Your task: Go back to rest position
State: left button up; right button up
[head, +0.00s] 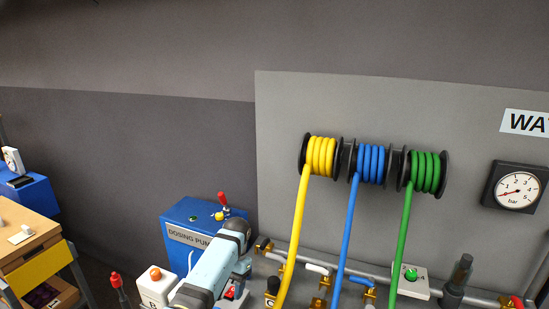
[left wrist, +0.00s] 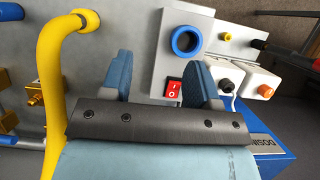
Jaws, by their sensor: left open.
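My left gripper shows in the left wrist view (left wrist: 160,78) with its two blue-grey fingers apart and nothing between them. Beyond the fingers is a grey panel (left wrist: 150,50) with a red rocker switch (left wrist: 173,89) and a blue ring (left wrist: 187,40). I cannot tell how far the fingertips are from it. In the head view my left arm comes up from the bottom, bends at a dark joint and hides part of the blue dosing pump box (head: 180,222). The fingers are hard to make out there. My right gripper is in neither view.
Yellow (head: 298,225), blue (head: 348,225) and green (head: 402,225) hoses hang from wall reels, right of my left arm. The yellow hose passes close beside the gripper in the left wrist view (left wrist: 48,90). Pipes with brass fittings run low. A wooden workbench (head: 30,250) stands left.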

pick_arm(q)
jog(key=s+a+f+n+t+h, duration=0.15)
jog(key=s+a+f, duration=0.3)
jog(key=s, duration=0.55)
jog(key=s+a+f+t, duration=0.2)
jog(key=s+a+f, duration=0.25)
jog(key=s, duration=0.55)
jog(key=s+a+r+t, duration=0.2)
jog(key=s+r, duration=0.3)
jog(key=s, duration=0.6)
jog(key=s+a+r+t, duration=0.25)
jog(key=s+r, duration=0.35)
jog(key=s, duration=0.5)
jog(key=w+d+f+t+h, duration=0.1)
jog(key=w+d+f+t, duration=0.1)
jog(key=f, duration=0.5)
jog(key=w+d+f+t+h, duration=0.2)
jog(key=w+d+f+t, duration=0.1)
jog(key=f+t, duration=0.2)
notch_tip(320, 180, down, 3)
jog(key=shift+w+d+r, duration=0.15)
jog(key=shift+w+d, duration=0.1)
jog(key=shift+d, duration=0.15)
